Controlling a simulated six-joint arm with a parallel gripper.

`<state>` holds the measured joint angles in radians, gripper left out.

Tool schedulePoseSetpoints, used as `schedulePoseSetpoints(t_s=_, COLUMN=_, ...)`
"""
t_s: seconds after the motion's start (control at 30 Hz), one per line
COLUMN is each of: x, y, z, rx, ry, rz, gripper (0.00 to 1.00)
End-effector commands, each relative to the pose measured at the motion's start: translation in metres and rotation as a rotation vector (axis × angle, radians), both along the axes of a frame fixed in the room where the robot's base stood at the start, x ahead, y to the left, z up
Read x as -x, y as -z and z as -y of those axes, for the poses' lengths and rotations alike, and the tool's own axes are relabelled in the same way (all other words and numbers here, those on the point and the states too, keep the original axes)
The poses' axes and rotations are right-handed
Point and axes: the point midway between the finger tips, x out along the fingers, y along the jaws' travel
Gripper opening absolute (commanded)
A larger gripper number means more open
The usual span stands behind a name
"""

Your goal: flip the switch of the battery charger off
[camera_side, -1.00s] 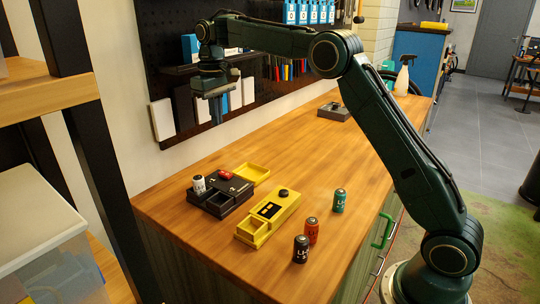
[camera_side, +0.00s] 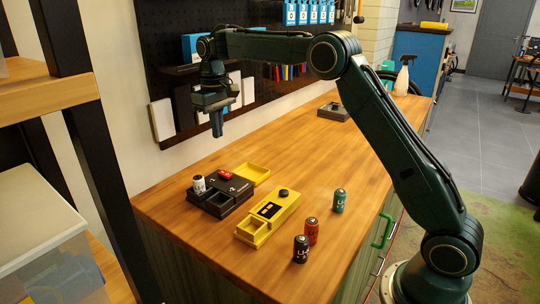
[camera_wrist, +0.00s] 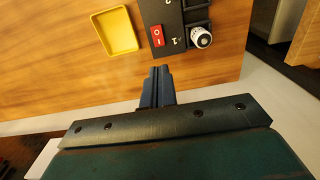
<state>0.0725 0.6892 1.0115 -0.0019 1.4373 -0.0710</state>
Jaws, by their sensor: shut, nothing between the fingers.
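The black battery charger (camera_side: 222,194) sits on the wooden bench at the left. Its red rocker switch (camera_side: 225,174) is on the back part of its top. In the wrist view the red switch (camera_wrist: 157,36) shows white marks, and a white battery (camera_wrist: 201,37) sits in a charger slot beside it. The switch's tilt is too small to tell. My gripper (camera_side: 217,134) is shut and empty, pointing down above the bench's back edge, behind the charger and apart from it. In the wrist view the closed fingertips (camera_wrist: 160,72) appear just below the switch.
A yellow tray (camera_side: 252,172) adjoins the charger. A yellow device (camera_side: 268,217) with a black knob stands to its right. Black, orange and green batteries (camera_side: 301,249) stand upright nearby. The pegboard (camera_side: 160,60) is close behind my gripper. The bench's middle is clear.

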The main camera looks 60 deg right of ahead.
Motion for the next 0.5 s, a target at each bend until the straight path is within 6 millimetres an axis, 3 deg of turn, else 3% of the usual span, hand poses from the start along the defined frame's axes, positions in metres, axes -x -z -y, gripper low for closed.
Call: schedulePoseSetpoints(t_s=0.5, x=0.001, y=0.079, z=0.000, rx=0.000, ry=0.000, rz=-0.004, gripper=0.00)
